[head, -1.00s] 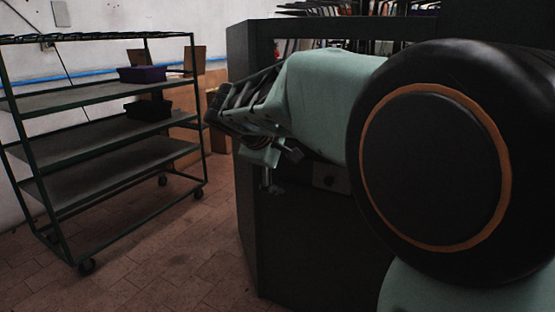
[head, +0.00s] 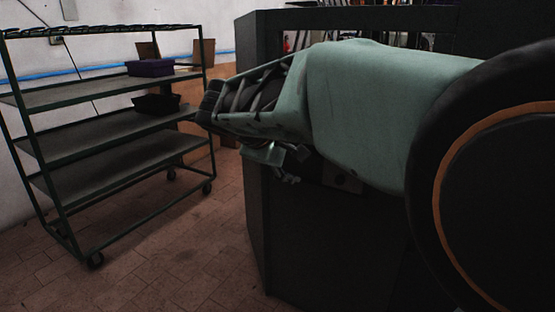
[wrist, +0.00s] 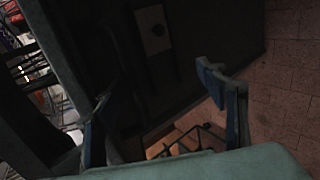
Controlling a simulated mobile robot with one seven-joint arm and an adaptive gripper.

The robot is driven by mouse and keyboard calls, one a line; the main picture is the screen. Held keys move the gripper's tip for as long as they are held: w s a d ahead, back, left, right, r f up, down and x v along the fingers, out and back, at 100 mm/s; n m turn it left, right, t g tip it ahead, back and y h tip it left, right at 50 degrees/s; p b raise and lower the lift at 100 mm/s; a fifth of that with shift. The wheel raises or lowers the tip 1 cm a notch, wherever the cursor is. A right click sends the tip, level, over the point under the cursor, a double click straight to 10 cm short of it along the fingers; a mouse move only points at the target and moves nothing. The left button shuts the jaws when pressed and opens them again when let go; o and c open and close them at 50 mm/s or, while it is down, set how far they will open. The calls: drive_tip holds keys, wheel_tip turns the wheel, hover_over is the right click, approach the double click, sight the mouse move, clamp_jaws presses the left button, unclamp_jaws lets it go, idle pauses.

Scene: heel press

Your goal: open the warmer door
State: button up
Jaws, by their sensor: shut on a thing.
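The warmer is a large dark cabinet (head: 300,245) at centre and right of the head view. Its dark door front (wrist: 195,60) fills the middle of the wrist view. A pale plate with a dark round spot (wrist: 153,30) sits on that dark surface. My gripper (head: 283,165) is low against the cabinet front, below my pale green forearm. In the wrist view its two blue-grey fingers stand at left and right of the dark front. It is shut on the door's handle, but the grasped part is dark and hard to make out. My arm hides much of the front.
A green wheeled shelf rack (head: 105,105) stands at left, with a purple box (head: 150,67) and a black bin (head: 157,103) on it. Cardboard boxes (head: 204,52) stand behind it. Tiled floor (head: 190,235) is clear between rack and cabinet.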

drive_tip(key=shift+y, duration=0.4)
drive_tip(key=s+a, duration=0.2)
drive_tip(key=s, duration=0.1)
drive_tip(key=s+a, duration=0.3)
drive_tip(key=shift+a+f, duration=0.2)
drive_tip(key=shift+a, duration=0.05)
drive_tip(key=c, duration=0.4)
drive_tip(key=shift+s+a+r, duration=0.2)
drive_tip(key=shift+s+a, duration=0.15)
drive_tip(key=shift+s, duration=0.25)
drive_tip(key=shift+s+a+r, duration=0.2)
drive_tip(key=shift+s+a, duration=0.1)
drive_tip(key=shift+s, duration=0.25)
drive_tip(key=shift+c, duration=0.2)
drive_tip(key=v, duration=0.8)
drive_tip(key=shift+w, duration=0.15)
drive_tip(key=x, duration=0.7)
drive_tip(key=shift+w+d+f, duration=0.2)
drive_tip(key=shift+f, duration=0.05)
